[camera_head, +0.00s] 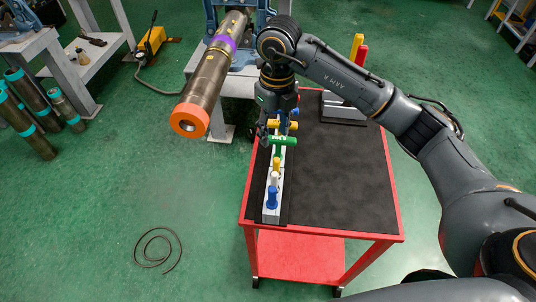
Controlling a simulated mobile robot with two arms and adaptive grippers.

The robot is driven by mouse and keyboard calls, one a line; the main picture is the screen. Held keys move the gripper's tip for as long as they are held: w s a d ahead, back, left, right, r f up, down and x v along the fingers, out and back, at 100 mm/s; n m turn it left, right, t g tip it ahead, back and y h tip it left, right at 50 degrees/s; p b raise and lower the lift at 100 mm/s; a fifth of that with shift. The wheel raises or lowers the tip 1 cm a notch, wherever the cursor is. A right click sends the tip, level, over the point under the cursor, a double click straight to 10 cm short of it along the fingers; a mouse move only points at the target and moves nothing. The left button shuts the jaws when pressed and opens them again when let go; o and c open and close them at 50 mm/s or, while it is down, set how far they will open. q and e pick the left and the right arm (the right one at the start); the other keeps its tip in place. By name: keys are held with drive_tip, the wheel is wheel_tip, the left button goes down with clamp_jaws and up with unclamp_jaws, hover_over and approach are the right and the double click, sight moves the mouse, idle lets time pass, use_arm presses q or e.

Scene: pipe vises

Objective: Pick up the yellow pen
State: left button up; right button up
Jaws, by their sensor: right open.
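On the red cart (350,232), a pale narrow rack (271,213) holds several small coloured items. A yellow item (277,164) stands in it toward the front, between a green one (284,140) and a blue one (272,196). Another yellow item (289,125) is farther back, beside my gripper. I cannot tell which of these is the pen. My right gripper (276,125) points down over the rack's far end, open; its fingertips are partly hidden among the items. My left gripper is not in view.
A large pipe (208,80) with an orange end juts out left of the cart. A cable loop (158,250) lies on the floor.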

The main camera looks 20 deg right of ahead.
sight(276, 159)
drive_tip(key=shift+s+d+f+p, duration=0.15)
drive_tip(key=shift+s+d+f, duration=0.05)
drive_tip(key=shift+f, duration=0.15)
drive_tip(key=shift+s+d+f+p, duration=0.15)
drive_tip(key=shift+f, duration=0.2)
drive_tip(key=f, duration=0.1)
drive_tip(key=s+f, duration=0.1)
drive_tip(key=f, duration=0.1)
drive_tip(key=shift+s+p, duration=0.1)
drive_tip(key=shift+p, duration=0.3)
drive_tip(key=f, duration=0.2)
drive_tip(key=shift+w+a+f, duration=0.1)
drive_tip(key=shift+w+f, duration=0.15)
drive_tip(key=shift+f, duration=0.05)
drive_tip(key=shift+w+f+p, duration=0.1)
drive_tip(key=shift+f+p, duration=0.75)
drive_tip(key=shift+f, duration=0.1)
wheel_tip(276, 159, down, 4)
drive_tip(key=shift+w+r+p, duration=0.1)
drive_tip(key=shift+r+p, duration=0.15)
drive_tip(key=shift+p, duration=0.35)
drive_tip(key=shift+f, duration=0.25)
clamp_jaws()
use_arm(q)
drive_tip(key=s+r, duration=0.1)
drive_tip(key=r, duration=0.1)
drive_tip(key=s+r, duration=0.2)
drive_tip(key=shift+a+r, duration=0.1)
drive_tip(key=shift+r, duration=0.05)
